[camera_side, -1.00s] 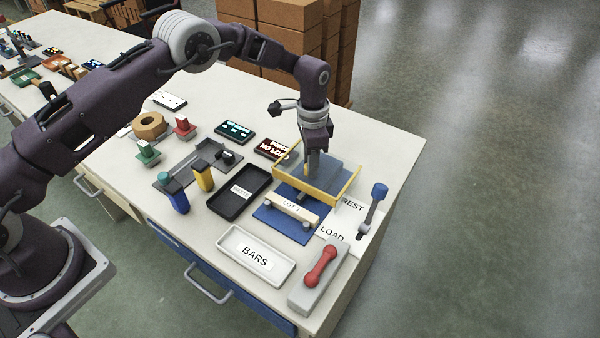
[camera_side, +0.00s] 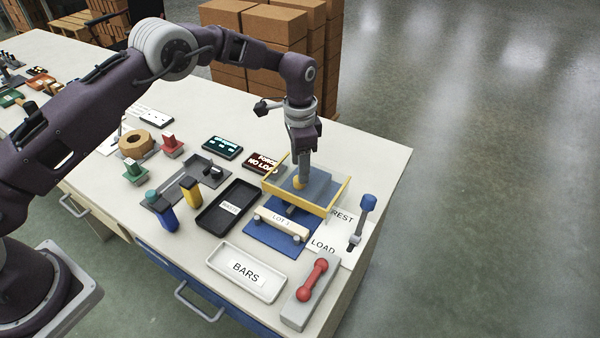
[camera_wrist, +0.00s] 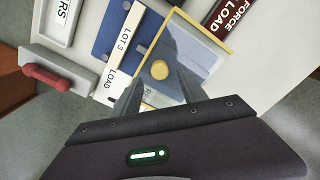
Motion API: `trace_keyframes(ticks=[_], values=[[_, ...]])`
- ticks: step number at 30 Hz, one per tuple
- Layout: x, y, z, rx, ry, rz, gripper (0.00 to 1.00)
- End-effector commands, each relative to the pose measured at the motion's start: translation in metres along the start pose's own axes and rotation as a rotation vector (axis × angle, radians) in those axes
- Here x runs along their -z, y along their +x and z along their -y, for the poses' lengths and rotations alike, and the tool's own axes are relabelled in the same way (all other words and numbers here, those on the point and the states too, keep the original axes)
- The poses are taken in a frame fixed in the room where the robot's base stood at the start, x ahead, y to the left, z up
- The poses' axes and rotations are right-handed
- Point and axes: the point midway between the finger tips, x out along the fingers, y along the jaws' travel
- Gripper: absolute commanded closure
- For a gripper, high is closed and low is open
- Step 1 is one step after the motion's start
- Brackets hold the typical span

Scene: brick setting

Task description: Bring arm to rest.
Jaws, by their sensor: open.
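In the side view my gripper (camera_side: 302,176) points down over the yellow-edged clear guard (camera_side: 338,196), with a yellow knob (camera_side: 298,183) at its fingertips. In the wrist view the knob (camera_wrist: 160,69) shows between the spread fingers, which are open; I cannot tell whether they touch it. A lever with a blue knob (camera_side: 368,201) stands to the right of the guard, by a white card (camera_side: 346,231) marked REST and LOAD. Its blue end is up, on the REST side. The lever is not clear in the wrist view.
A blue fixture (camera_side: 258,231) bears a pale LOT bar (camera_side: 281,222). A BARS tray (camera_side: 218,263) and a grey block with a red handle (camera_side: 314,279) lie at the front. A black tray (camera_side: 205,221) and a dark FORCE display (camera_side: 262,164) are close to the guard.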

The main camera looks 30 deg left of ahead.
Motion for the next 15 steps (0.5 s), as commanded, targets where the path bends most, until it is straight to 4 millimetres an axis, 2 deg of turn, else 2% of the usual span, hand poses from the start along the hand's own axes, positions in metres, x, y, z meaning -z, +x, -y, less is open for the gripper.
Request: trace_keyframes(ticks=[3, 6, 15], values=[[0.001, -0.022, 0.001, 0.002, 0.0, -0.003, 0.5], [0.0, -0.033, 0.0, 0.001, 0.0, -0.001, 0.5], [0.0, -0.035, 0.0, 0.0, 0.0, 0.0, 0.5]])
